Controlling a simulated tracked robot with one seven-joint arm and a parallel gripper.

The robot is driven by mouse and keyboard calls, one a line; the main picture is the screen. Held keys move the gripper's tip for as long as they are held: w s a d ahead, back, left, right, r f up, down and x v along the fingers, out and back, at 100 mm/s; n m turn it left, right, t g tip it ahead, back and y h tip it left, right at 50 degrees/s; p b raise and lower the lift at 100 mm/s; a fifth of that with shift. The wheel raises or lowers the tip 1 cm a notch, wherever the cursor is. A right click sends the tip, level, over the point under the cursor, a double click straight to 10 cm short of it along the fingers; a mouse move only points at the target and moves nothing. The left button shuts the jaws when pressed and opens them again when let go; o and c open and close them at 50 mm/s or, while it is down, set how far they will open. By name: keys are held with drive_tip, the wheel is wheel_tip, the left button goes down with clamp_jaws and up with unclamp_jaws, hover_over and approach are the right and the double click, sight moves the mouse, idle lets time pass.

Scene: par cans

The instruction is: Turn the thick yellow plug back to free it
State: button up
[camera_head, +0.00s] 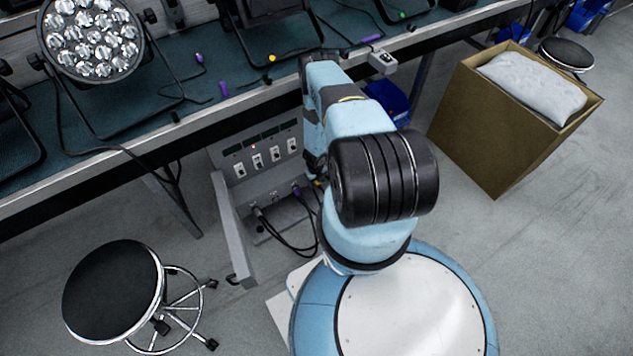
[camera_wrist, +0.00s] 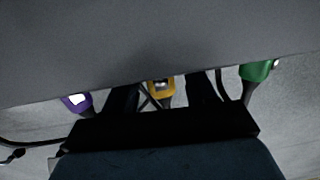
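In the wrist view the thick yellow plug (camera_wrist: 160,88) hangs at the lower edge of a grey panel (camera_wrist: 150,45), with a dark cable below it. My gripper (camera_wrist: 163,90) is open, one dark finger on each side of the plug, with a visible gap on both sides. The wrist view does not show how far the fingertips reach along the plug. In the head view my arm hides the gripper and most of the plug area in front of the grey power box (camera_head: 262,160).
A purple plug (camera_wrist: 77,102) is left of the yellow one and a green plug (camera_wrist: 256,70) is right. Black cables (camera_head: 283,237) loop below the box. A workbench (camera_head: 120,165) overhangs it. A stool (camera_head: 113,290) stands left, a cardboard box (camera_head: 480,130) right.

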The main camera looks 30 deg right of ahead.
sight(316, 182)
drive_tip(key=shift+o, duration=0.2)
drive_tip(key=shift+r, duration=0.1)
wheel_tip(316, 182, up, 14)
drive_tip(key=shift+s+a+f, duration=0.15)
drive_tip(key=shift+a+f, duration=0.1)
drive_tip(key=shift+a, duration=0.15)
idle(0.4)
